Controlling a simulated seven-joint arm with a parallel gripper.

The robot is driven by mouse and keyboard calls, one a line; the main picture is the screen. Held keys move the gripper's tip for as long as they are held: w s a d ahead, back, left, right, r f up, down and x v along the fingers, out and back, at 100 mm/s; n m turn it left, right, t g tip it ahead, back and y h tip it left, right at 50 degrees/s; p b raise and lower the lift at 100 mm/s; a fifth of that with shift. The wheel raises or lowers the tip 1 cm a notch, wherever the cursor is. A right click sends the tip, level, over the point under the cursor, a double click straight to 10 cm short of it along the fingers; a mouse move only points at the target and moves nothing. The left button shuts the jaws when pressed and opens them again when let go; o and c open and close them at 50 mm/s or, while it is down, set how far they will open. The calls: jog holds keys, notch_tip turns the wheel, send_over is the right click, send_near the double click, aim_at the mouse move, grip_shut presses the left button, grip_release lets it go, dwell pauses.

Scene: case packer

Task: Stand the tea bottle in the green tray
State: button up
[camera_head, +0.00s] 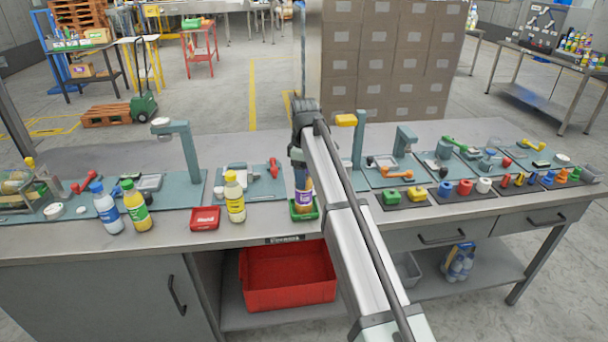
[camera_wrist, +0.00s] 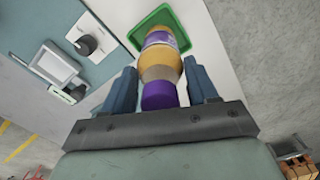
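The tea bottle (camera_head: 303,191) is amber with a purple label and stands roughly upright at the green tray (camera_head: 304,217) near the bench's front edge. In the wrist view, the bottle (camera_wrist: 160,68) points its purple cap towards my palm, and its far end overlaps the green tray (camera_wrist: 140,32). I cannot tell whether its base rests on the tray floor. My gripper (camera_wrist: 161,68) has one finger on each side of the bottle's upper body, and both appear to touch it. In the head view my arm hides the bottle's top.
A yellow-capped bottle (camera_head: 235,198) and a red tray (camera_head: 205,218) stand left of the green tray. A yellow juice bottle (camera_head: 136,207) and a blue-capped bottle (camera_head: 106,208) are farther left. Dark racks with coloured parts (camera_head: 404,198) lie to the right. A red bin (camera_head: 287,278) sits below.

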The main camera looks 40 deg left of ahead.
jog(key=o, duration=0.4)
jog(key=shift+o, duration=0.2)
notch_tip(320, 180, up, 12)
jog(key=shift+r, duration=0.15)
dwell(0.3)
